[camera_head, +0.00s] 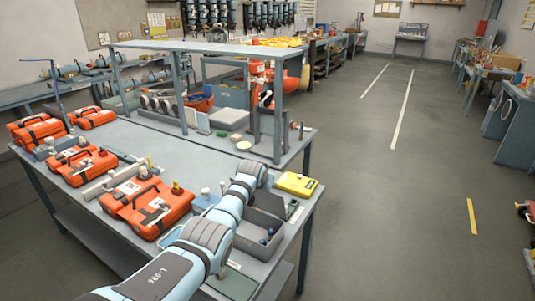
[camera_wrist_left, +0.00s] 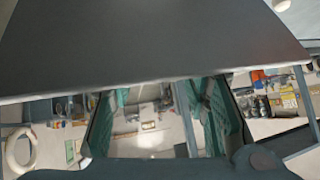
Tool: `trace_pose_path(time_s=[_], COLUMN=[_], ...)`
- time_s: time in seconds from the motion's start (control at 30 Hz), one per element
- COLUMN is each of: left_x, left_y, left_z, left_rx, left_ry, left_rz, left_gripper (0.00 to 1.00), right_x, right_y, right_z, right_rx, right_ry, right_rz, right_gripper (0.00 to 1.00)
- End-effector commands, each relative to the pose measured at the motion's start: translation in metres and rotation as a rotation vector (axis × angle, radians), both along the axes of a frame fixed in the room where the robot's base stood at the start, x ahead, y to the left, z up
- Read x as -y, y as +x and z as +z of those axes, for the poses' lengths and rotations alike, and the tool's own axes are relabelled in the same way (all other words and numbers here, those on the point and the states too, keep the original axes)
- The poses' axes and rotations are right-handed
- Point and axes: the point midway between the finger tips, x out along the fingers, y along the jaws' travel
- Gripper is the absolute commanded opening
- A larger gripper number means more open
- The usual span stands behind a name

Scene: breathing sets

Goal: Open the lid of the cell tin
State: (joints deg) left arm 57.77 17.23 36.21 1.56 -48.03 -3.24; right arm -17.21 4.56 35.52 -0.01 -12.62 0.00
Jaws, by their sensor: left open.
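My left arm reaches in from the bottom left of the head view, over the front of the workbench (camera_head: 262,269). Its gripper is hidden behind its own wrist there. In the left wrist view my left gripper (camera_wrist_left: 155,100) is open, with its teal-padded fingers apart and nothing seen between them. A large dark grey panel (camera_wrist_left: 150,42) fills the top of that view, close to the fingers; I cannot tell what it belongs to. I cannot surely identify the cell tin. A grey open box (camera_head: 270,224) with small dark blue items stands beside my wrist. My right gripper is not in view.
A yellow case (camera_head: 297,184) lies at the bench's right edge. Several orange cases (camera_head: 158,207) stand to the left of my arm. A shelf frame (camera_head: 215,47) rises over the back of the bench.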

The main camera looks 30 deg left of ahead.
Motion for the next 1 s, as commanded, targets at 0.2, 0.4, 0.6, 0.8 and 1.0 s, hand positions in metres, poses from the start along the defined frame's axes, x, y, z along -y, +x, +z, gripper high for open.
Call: trace_pose_path(time_s=[0.2, 0.4, 0.6, 0.8, 1.0], left_x=[0.003, 0.008, 0.014, 0.02, 0.025], left_y=[-0.002, -0.006, -0.012, -0.017, -0.022], left_z=[0.021, 0.036, 0.057, 0.076, 0.095], left_rx=[0.006, 0.01, 0.01, 0.011, 0.012], left_ry=[0.002, 0.004, 0.004, 0.004, 0.004], left_rz=[-0.002, -0.003, -0.002, -0.002, -0.002], left_gripper=[0.42, 0.42, 0.42, 0.42, 0.42], right_x=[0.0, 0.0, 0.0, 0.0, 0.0], right_y=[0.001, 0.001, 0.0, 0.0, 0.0], right_z=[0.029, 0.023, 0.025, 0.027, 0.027], right_rx=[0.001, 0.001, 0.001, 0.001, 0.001], right_ry=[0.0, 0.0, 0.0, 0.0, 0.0], right_rz=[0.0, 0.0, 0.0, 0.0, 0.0], right_gripper=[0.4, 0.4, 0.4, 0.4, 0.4])
